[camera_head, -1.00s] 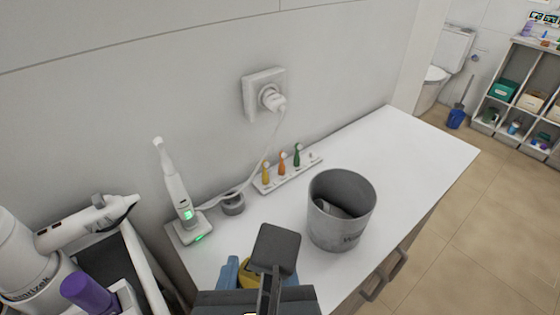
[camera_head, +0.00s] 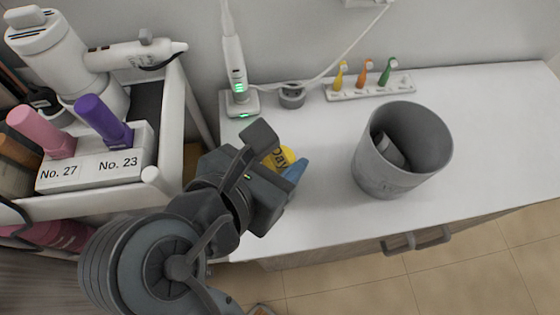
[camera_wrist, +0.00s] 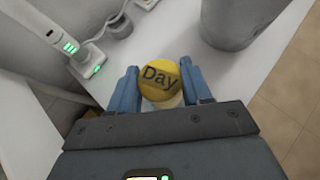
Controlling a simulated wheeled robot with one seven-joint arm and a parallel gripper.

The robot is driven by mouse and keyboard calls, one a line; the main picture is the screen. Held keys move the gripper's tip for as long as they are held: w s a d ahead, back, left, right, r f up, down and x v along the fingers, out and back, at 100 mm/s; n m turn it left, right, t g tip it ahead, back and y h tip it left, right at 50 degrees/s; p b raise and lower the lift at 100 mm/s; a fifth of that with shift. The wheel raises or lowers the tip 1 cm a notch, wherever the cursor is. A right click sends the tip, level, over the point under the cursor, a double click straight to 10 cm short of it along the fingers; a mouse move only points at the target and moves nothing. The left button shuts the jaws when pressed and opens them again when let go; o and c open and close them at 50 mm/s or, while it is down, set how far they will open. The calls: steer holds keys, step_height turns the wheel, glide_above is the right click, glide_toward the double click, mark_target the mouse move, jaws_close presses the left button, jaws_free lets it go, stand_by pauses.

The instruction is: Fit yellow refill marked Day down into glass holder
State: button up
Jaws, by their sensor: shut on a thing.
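The yellow refill marked Day (camera_wrist: 161,80) is between the two blue fingers of my gripper (camera_wrist: 163,88) in the wrist view. Its round yellow top with dark lettering faces the camera, and a pale part shows just below it. In the head view the yellow refill (camera_head: 279,158) is partly hidden by my gripper (camera_head: 284,166), which is shut on it over the left end of the white counter. I cannot make out a glass holder in either current view.
A grey bin (camera_head: 389,172) with something inside stands right of my gripper. Behind are a charging electric toothbrush (camera_head: 236,75), a small grey round piece (camera_head: 291,96) and a rack of brush heads (camera_head: 370,88). A cart (camera_head: 168,130) with bottles is left. The counter's right side is clear.

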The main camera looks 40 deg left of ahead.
steer(key=f, duration=0.4)
steer(key=shift+s+d, duration=0.2)
jaws_close()
steer(key=o, duration=0.8)
jaws_free()
steer(key=shift+f, duration=0.15)
steer(key=shift+o, duration=0.7)
steer(key=shift+w+f, duration=0.1)
steer(key=shift+w, duration=0.1)
steer(key=shift+o, duration=1.2)
steer(key=shift+a, duration=0.1)
steer(key=shift+r, duration=0.2)
steer(key=shift+r, duration=0.1)
